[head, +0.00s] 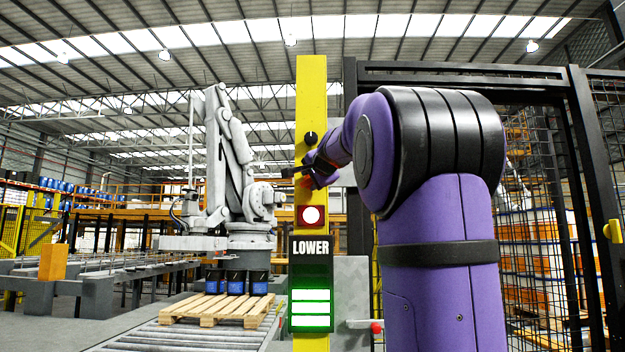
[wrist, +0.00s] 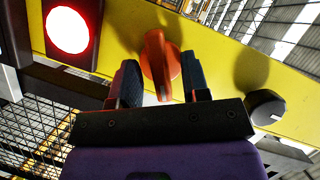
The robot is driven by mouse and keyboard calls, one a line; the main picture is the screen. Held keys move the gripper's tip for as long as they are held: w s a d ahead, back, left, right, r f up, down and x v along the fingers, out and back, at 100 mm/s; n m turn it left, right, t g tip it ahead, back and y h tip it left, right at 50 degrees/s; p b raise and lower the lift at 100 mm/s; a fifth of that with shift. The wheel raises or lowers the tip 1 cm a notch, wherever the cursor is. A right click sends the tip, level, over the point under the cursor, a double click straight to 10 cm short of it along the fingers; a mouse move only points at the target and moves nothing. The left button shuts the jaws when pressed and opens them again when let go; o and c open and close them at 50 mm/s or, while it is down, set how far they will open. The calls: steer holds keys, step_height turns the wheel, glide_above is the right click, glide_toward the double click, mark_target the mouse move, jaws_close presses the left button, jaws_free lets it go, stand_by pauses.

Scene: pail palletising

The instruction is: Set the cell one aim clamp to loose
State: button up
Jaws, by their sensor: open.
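An orange knob (wrist: 158,58) with a raised grip stands on the yellow post (head: 311,90). No label for the aim clamp is readable, so I cannot tell its setting. My gripper (wrist: 161,66) is open, with one dark finger on each side of the orange knob in the wrist view. Whether either finger touches it is unclear. In the head view my gripper (head: 299,174) is at the post, largely covering the orange knob. A black round knob (wrist: 266,107) is on the same post, outside the fingers; it also shows above my gripper in the head view (head: 310,138).
A lit red-framed lamp (head: 311,215) and a "LOWER" panel (head: 311,248) with green bars sit below on the post. A mesh fence (head: 535,200) stands right. Left are a grey palletising robot (head: 230,160) and a wooden pallet (head: 215,308) with dark pails (head: 236,282).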

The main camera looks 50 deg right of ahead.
jaws_close()
steer(key=shift+f, duration=0.1)
steer(key=shift+f+m+t, duration=0.1)
steer(key=shift+m+t, duration=1)
steer(key=shift+m, duration=1.5)
jaws_free()
